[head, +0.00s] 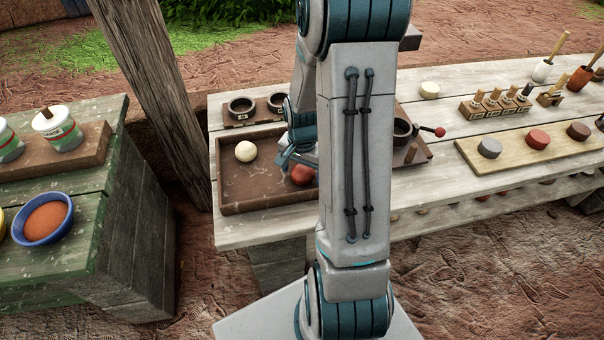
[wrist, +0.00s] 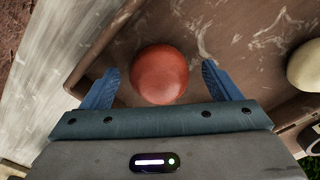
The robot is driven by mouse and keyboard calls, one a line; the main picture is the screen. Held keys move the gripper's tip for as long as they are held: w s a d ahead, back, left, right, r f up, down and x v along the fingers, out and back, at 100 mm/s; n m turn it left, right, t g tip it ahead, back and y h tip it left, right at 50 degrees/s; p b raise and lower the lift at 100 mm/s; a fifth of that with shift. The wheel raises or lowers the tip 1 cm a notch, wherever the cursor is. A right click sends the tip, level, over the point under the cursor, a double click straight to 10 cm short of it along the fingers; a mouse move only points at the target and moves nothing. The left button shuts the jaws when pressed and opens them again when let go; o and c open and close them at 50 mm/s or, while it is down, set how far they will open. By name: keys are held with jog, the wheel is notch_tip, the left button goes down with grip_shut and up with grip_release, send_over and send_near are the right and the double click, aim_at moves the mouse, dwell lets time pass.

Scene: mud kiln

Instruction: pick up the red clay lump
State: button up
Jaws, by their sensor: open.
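The red clay lump (wrist: 160,74) is a smooth round ball lying in the brown tray (head: 232,194). In the wrist view it sits between the two blue fingers of my gripper (wrist: 160,85), with a gap on each side. My gripper is open and holds nothing. In the head view the red lump (head: 302,175) shows just below my gripper (head: 290,163), and my arm hides part of the tray to its right.
A cream lump (head: 245,151) lies in the same tray, left of the red one; it also shows in the wrist view (wrist: 305,66). Two small dark cups (head: 241,107) stand behind the tray. A board with clay discs (head: 489,148) lies at the right.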

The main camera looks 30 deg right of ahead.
jog(key=shift+c, duration=0.2)
jog(key=c, duration=1.1)
jog(key=shift+c, duration=0.2)
jog(key=shift+r, duration=0.2)
